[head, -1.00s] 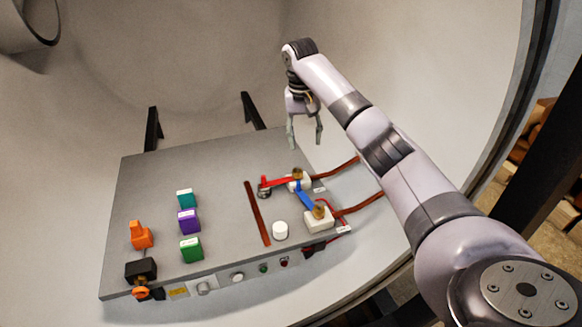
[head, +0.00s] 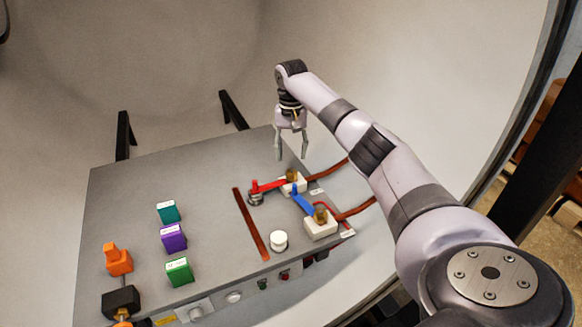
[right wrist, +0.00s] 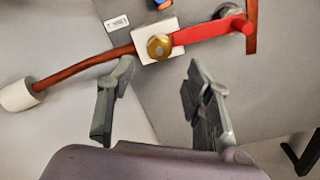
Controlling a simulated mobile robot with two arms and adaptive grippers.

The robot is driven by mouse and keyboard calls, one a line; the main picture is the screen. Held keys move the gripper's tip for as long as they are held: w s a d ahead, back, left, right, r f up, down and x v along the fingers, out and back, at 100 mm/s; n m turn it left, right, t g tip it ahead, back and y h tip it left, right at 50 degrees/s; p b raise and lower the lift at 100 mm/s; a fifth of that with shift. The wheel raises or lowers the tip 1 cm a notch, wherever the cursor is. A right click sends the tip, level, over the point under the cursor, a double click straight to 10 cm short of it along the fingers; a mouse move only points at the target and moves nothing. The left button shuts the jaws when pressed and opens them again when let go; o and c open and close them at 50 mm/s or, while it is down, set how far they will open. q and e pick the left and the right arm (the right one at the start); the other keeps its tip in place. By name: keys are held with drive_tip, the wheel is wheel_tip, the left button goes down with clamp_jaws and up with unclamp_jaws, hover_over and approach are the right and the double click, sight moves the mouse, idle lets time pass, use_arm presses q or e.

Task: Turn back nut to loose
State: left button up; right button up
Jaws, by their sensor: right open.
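The back nut (head: 291,175) is a brass nut on a white block at the panel's back right. A red bar (head: 268,186) runs from it to a dark post. In the right wrist view the nut (right wrist: 159,47) sits on its white block (right wrist: 152,35), with the red bar going right. My right gripper (head: 292,158) is open and empty just above and behind the nut in the head view. In the right wrist view its fingers (right wrist: 160,64) stand either side of the nut's line, apart from it. My left gripper is out of view.
A second brass nut (head: 320,212) on a white block (head: 320,228), with a blue bar (head: 303,205), is nearer the front. Copper-coloured rods leave both blocks rightward. A white knob (head: 278,240) and teal, purple, green and orange pieces stand on the grey panel (head: 210,235).

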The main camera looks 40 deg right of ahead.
sight(292, 171)
wheel_tip(292, 171, down, 6)
drive_tip(key=shift+s+r+p, duration=0.1)
drive_tip(key=shift+p, duration=0.2)
drive_tip(key=shift+f, duration=0.6)
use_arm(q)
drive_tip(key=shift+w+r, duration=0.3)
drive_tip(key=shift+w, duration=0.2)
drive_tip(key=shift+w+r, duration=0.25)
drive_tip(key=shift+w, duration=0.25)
use_arm(e)
clamp_jaws()
